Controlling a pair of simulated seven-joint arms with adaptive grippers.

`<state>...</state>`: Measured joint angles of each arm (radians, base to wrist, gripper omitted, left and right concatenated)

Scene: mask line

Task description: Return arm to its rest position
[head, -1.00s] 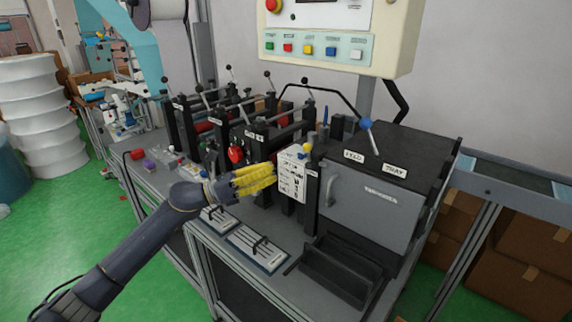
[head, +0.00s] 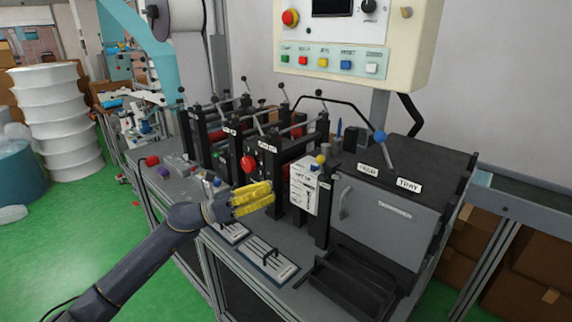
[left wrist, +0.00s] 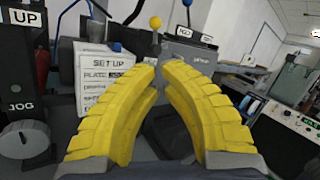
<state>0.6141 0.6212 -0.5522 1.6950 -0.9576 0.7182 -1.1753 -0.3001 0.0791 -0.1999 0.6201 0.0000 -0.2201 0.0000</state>
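My left gripper (head: 272,190) has yellow ribbed fingers and hangs over the front of the machine bench (head: 207,262) in the head view. It points right toward the white set-up card (head: 303,187). In the left wrist view the fingers (left wrist: 159,66) curve inward, with a narrow gap between the tips and nothing held between them. The set-up card (left wrist: 105,80) is behind the left finger there. My right gripper is not in view.
Black roller stations with levers stand behind the gripper, with a red knob (head: 248,164) close by. A grey hinged cover (head: 385,215) and black tray are to the right. A control panel (head: 350,45) hangs above. Green floor (head: 50,240) is open at left.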

